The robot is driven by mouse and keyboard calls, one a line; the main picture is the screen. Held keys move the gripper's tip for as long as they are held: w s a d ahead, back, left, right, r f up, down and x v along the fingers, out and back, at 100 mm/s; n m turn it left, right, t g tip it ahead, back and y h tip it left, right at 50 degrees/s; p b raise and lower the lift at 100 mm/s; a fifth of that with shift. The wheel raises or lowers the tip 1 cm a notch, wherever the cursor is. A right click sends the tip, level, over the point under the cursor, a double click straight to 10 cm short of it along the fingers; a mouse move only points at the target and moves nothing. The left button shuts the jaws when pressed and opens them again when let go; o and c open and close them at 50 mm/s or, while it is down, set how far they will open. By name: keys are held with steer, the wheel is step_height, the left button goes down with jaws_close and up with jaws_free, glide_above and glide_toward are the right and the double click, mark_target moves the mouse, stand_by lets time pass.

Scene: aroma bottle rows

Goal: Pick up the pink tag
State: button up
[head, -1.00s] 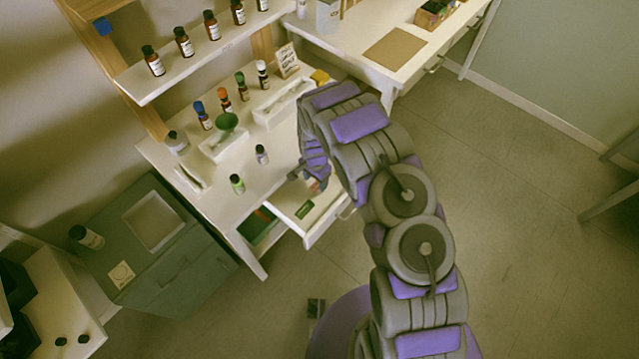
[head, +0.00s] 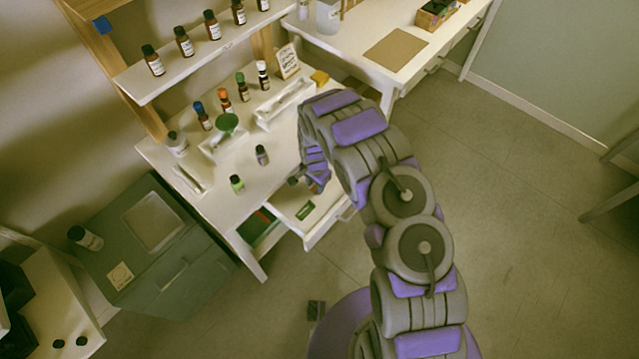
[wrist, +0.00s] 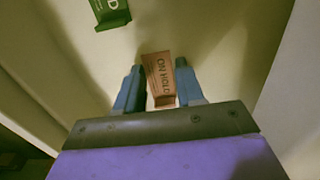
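The pink tag (wrist: 158,77), lettered "ON HOLD", shows in the wrist view between the two fingers of my gripper (wrist: 160,72). The blue fingers stand apart, one along each long side of the tag. Little or no gap shows at the fingertips, and firm contact cannot be made out. In the head view my gripper (head: 312,184) reaches down into the open white drawer (head: 330,219), and my arm hides part of it. The tag is too small and covered to make out there.
A green tag (wrist: 110,12) lies in the drawer beyond the pink one; it also shows in the head view (head: 305,211). The desk above holds a green-capped bottle (head: 237,183), a grey-capped bottle (head: 262,155) and a green funnel (head: 227,123). Drawer walls are close on both sides.

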steer(key=c, duration=0.6)
steer(key=shift+o, duration=0.2)
steer(key=shift+r, duration=0.15)
